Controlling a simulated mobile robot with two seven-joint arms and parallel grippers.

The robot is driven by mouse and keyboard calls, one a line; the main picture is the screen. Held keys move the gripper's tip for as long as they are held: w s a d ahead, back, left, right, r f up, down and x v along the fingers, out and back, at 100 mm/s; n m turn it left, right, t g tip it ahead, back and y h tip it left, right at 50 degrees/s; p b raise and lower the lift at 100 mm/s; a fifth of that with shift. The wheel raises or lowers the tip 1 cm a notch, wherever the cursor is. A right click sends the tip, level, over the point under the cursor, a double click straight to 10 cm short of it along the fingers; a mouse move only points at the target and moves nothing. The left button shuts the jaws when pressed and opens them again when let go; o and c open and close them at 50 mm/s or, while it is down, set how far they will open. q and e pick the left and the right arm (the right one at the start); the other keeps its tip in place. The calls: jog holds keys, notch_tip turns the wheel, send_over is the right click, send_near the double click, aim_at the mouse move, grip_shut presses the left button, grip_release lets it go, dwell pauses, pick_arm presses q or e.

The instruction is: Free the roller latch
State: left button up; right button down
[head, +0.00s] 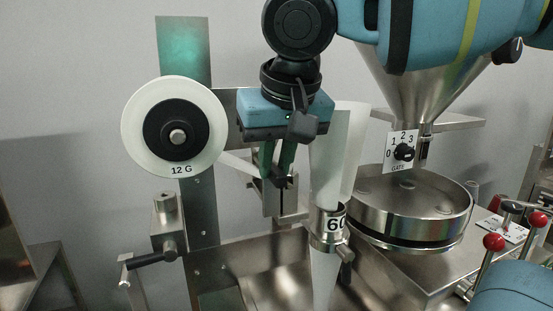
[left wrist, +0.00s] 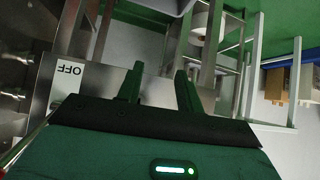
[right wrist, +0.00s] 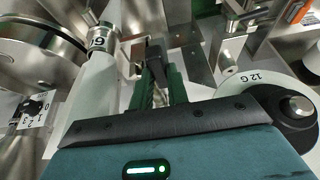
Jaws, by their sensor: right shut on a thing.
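My right gripper (head: 277,175) points down at a metal roller bracket (head: 287,202) in the middle of the head view. Its green fingers are shut on a small dark latch piece (right wrist: 155,50), seen between the fingertips in the right wrist view. The fingers partly hide the latch, so I cannot tell its full position. A white film roll marked 12 G (head: 208,142) sits on a spindle left of the gripper, and a white strip runs from it behind the fingers. My left gripper (left wrist: 160,85) is open and empty in the left wrist view.
A white forming tube with a metal collar (head: 325,240) stands close right of the right gripper. A funnel (head: 412,85), a gate dial (head: 403,152) and a round metal drum (head: 410,205) are further right. Red-knobbed levers (head: 494,242) stand at lower right. A black-handled crank (head: 150,259) is lower left.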

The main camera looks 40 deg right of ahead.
jog(key=c, duration=1.4)
grip_release()
jog(key=shift+o, duration=0.2)
jog(key=d+v, duration=0.1)
jog(key=v, duration=0.6)
jog(key=shift+a+r, duration=0.4)
jog(key=shift+a, duration=0.15)
jog(key=shift+s, duration=0.1)
